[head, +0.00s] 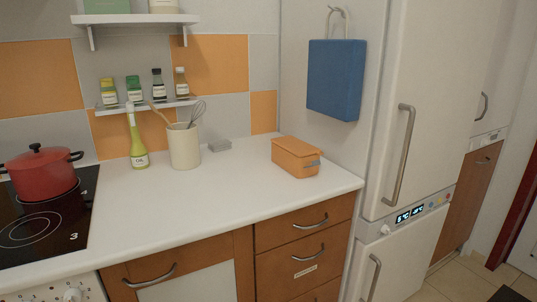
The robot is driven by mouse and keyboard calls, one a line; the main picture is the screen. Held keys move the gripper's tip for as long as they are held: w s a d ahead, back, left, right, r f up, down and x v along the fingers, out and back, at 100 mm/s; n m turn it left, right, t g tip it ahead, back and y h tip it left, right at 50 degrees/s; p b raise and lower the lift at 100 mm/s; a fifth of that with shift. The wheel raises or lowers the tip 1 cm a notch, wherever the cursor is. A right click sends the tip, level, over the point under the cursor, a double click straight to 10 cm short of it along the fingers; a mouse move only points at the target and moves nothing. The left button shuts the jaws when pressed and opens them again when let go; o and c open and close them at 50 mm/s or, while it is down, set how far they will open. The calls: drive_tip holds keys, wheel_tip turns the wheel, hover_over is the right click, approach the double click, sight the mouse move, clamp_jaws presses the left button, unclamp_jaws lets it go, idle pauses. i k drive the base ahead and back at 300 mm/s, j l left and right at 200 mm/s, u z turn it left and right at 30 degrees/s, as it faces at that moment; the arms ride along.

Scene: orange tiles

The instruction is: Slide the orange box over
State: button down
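The orange box (296,157) sits on the white countertop (215,195), toward its right end near the tall white panel. It is a small rectangular box with a grey handle or latch on its right front end. It stands flat, with its long side running back to front, slightly angled. My gripper does not show in the head view.
A utensil crock (184,146), an oil bottle (137,140) and a small grey block (219,145) stand left of the box. A red pot (42,173) is on the black stove at far left. The counter in front is clear. A fridge (419,110) stands right.

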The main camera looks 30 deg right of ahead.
sight(293, 164)
drive_tip(key=i+l+z, duration=0.2)
drive_tip(key=l, duration=0.3)
drive_tip(key=i+l+z, duration=0.15)
drive_tip(key=l, duration=0.3)
drive_tip(key=i+l+z, duration=0.2)
drive_tip(key=i+l, duration=0.15)
